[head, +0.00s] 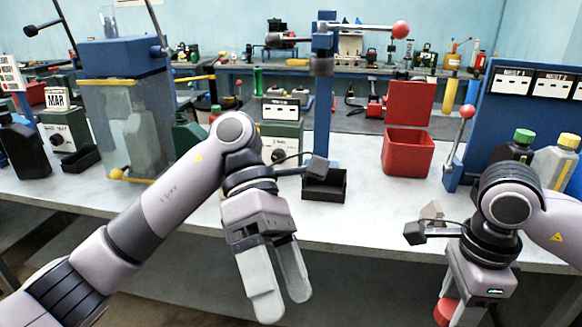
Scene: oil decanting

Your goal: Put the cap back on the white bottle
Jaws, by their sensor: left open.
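My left gripper (280,290) hangs open and empty in front of the bench's front edge, far left of the bottles. My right gripper (470,312) points down at the lower right, below and in front of the bottles. A red round thing (446,311) shows beside its fingers; I cannot tell whether it is held. The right fingertips are mostly hidden.
A red open bin (408,152) and a small black tray (325,186) stand on the grey bench (372,215). A blue machine (535,95) stands behind the bottles. A clear-sided blue machine (127,125) stands at left. The bench front between my arms is clear.

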